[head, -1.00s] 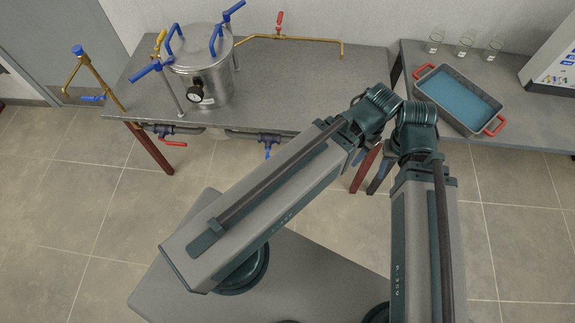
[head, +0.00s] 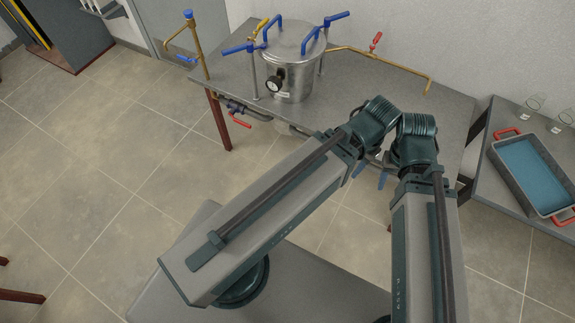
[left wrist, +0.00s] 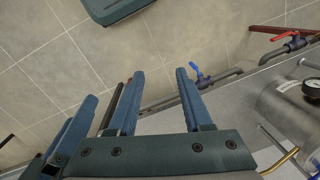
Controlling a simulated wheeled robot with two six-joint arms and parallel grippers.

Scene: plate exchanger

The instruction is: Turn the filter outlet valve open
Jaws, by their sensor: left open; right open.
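The steel filter vessel (head: 289,75) with a gauge and blue clamp handles stands on the grey table. A red-handled valve (head: 375,40) sits on the brass pipe to its right. Under the table's front edge is another red-handled valve (head: 240,122). The left wrist view shows a blue-handled valve (left wrist: 197,75) on the under-table pipe, beyond my left gripper (left wrist: 158,73), which is open and empty. This valve is hidden behind my arm in the head view. I cannot tell which is the filter outlet valve. My right gripper (head: 371,173) is open, partly hidden, near the table's front edge.
A brass standpipe (head: 202,55) with blue handles rises at the table's left end. A blue-filled tray (head: 495,160) with red handles and glass beakers (head: 533,103) stand on the right table. The tiled floor at left is mostly clear.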

